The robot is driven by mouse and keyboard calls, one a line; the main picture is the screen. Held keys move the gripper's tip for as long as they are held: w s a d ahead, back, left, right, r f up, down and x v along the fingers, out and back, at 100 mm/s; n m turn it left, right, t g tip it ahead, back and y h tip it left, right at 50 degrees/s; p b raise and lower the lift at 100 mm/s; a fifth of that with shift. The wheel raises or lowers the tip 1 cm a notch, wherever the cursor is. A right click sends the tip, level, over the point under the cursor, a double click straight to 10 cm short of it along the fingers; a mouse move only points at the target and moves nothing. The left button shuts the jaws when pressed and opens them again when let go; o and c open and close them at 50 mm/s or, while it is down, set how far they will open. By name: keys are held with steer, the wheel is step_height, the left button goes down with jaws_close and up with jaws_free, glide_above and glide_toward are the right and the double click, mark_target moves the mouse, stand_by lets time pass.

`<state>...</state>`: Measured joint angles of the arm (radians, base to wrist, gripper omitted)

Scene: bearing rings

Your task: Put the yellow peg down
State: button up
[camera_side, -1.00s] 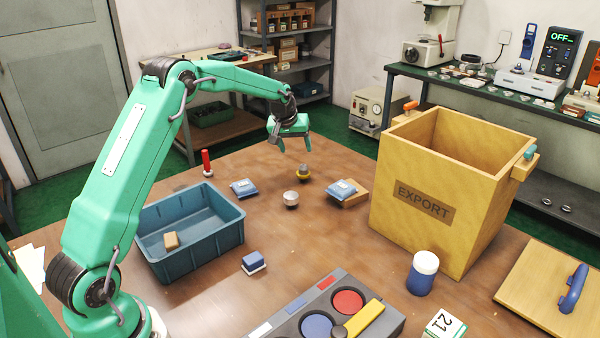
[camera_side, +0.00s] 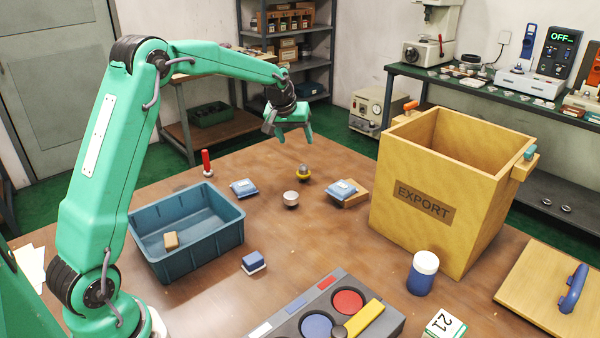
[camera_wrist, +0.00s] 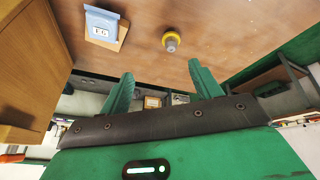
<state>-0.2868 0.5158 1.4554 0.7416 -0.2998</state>
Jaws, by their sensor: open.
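The yellow peg (camera_side: 303,174) stands on the brown table, with a wide yellow base and a grey top. It also shows in the wrist view (camera_wrist: 171,41), apart from the fingers. My gripper (camera_side: 291,138) is open and empty, raised above the table at the back, over and slightly left of the peg in the side view. Its two green fingers are spread wide in the wrist view (camera_wrist: 162,82).
A red peg (camera_side: 206,163) and a grey-topped round piece (camera_side: 291,199) stand nearby. Blue packets (camera_side: 244,188) lie around. A blue bin (camera_side: 190,252) holds a tan block. The tall EXPORT crate (camera_side: 420,237) stands to the right, beside a blue-and-white jar (camera_side: 422,274).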

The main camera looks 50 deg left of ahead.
steer(key=s+d+r+m, duration=0.2)
steer(key=s+d+r, duration=0.35)
steer(key=s, duration=0.35)
steer(key=s+d+r+m, duration=0.1)
steer(key=s+d+r, duration=0.45)
steer(key=s, duration=0.25)
steer(key=s+d+f+m, duration=0.2)
steer(key=s+d, duration=0.1)
steer(key=s, duration=0.6)
steer(key=s+d+f+m+h, duration=0.1)
steer(key=s+d+f, duration=0.1)
steer(key=s, duration=0.7)
steer(key=shift+d+f+m+t, duration=0.2)
steer(key=shift+d+m+t, duration=0.2)
steer(key=shift+d, duration=0.1)
steer(key=shift+s, duration=0.1)
